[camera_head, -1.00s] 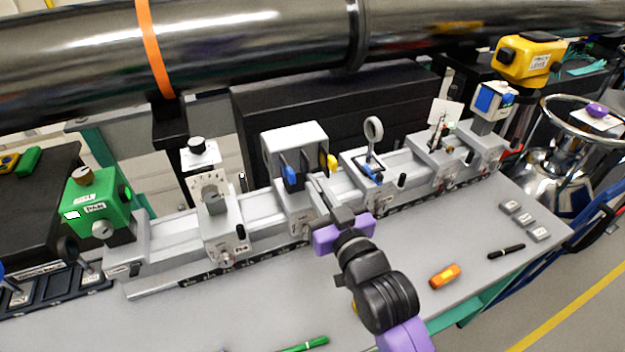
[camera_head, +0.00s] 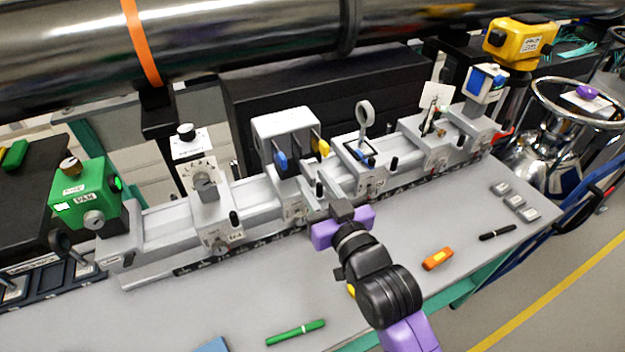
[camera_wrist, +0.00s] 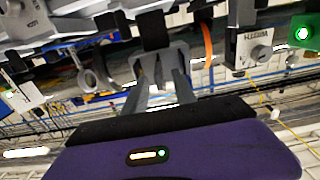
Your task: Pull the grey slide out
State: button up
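A pale grey housing (camera_head: 285,127) stands on the rail, with a blue tab (camera_head: 280,160) and a yellow tab (camera_head: 321,147) at its front. A grey piece (camera_head: 322,190), seemingly the grey slide, lies between the housing and my gripper (camera_head: 340,205). My gripper points at the housing from the front, its tips at or very near this piece. In the wrist view, both fingers (camera_wrist: 161,75) reach up to a grey block, with a light gap between them lower down. Whether they grip it cannot be told.
Other rail carriers stand close by: a dial unit (camera_head: 207,190) on the left and a ring holder (camera_head: 365,115) on the right. A green pen (camera_head: 295,333), an orange item (camera_head: 437,258) and a black pen (camera_head: 497,232) lie on the bench. The front bench is mostly clear.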

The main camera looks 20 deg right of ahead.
jog(key=s+b, duration=0.1)
jog(key=s, duration=0.5)
jog(key=shift+s, duration=0.25)
jog(key=s+f+g, duration=0.1)
jog(key=s+f, duration=0.3)
jog(key=s, duration=1.1)
jog(key=s+f+g, duration=0.2)
jog(key=s+f, duration=0.1)
jog(key=s, duration=1.3)
jog(key=shift+s+f, duration=0.2)
jog(key=shift+f, duration=0.2)
